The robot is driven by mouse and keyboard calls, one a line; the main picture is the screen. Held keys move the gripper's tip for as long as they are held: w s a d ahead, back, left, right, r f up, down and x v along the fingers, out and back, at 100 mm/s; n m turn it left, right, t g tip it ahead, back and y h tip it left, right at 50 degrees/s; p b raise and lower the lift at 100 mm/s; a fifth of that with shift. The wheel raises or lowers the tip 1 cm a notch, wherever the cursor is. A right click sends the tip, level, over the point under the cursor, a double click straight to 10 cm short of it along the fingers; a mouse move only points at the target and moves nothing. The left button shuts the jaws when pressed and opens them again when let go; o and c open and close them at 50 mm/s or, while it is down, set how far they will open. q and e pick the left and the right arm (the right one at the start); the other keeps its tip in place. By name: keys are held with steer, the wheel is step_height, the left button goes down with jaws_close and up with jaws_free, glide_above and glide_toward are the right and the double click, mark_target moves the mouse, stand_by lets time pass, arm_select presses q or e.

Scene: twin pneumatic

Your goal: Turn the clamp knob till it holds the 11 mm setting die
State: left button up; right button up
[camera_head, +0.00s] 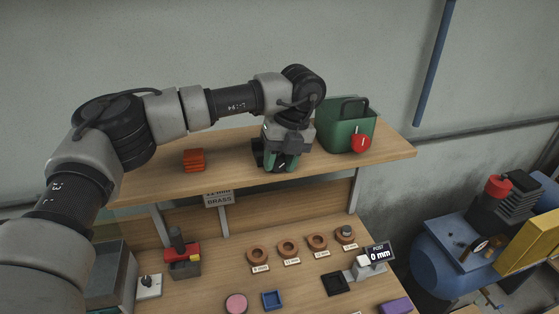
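My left gripper (281,163) points down over the wooden shelf, close to its front edge. Green and black parts show at its tip; I cannot tell whether its fingers are open or hold something. On the bench, a row of brown rings (288,249) has small mm labels too small to read surely. The rightmost ring (346,235) has a grey piece in it. A display reading "POST 0 mm" (379,254) stands beside a small white-grey fixture (365,268). I cannot tell which part is the clamp knob. My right gripper is not in view.
The shelf (225,150) holds orange-red blocks (194,159) and a green container (345,125) with a red round part. A red-black device (182,254), black square (335,284) and blue tray (272,300) are on the bench. A blue compressor (450,262) stands right.

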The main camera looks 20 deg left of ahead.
mark_target(281, 160)
arm_select(q)
steer(key=o, duration=0.3)
steer(key=shift+w+d+r+b, duration=0.1)
steer(key=shift+r+b, duration=0.2)
steer(key=shift+r, duration=0.05)
steer(key=b+v, duration=0.2)
steer(key=v, duration=0.2)
steer(key=shift+d+r, duration=0.1)
steer(key=shift+r, duration=0.15)
steer(key=v, duration=0.5)
steer(key=shift+r+b, duration=0.3)
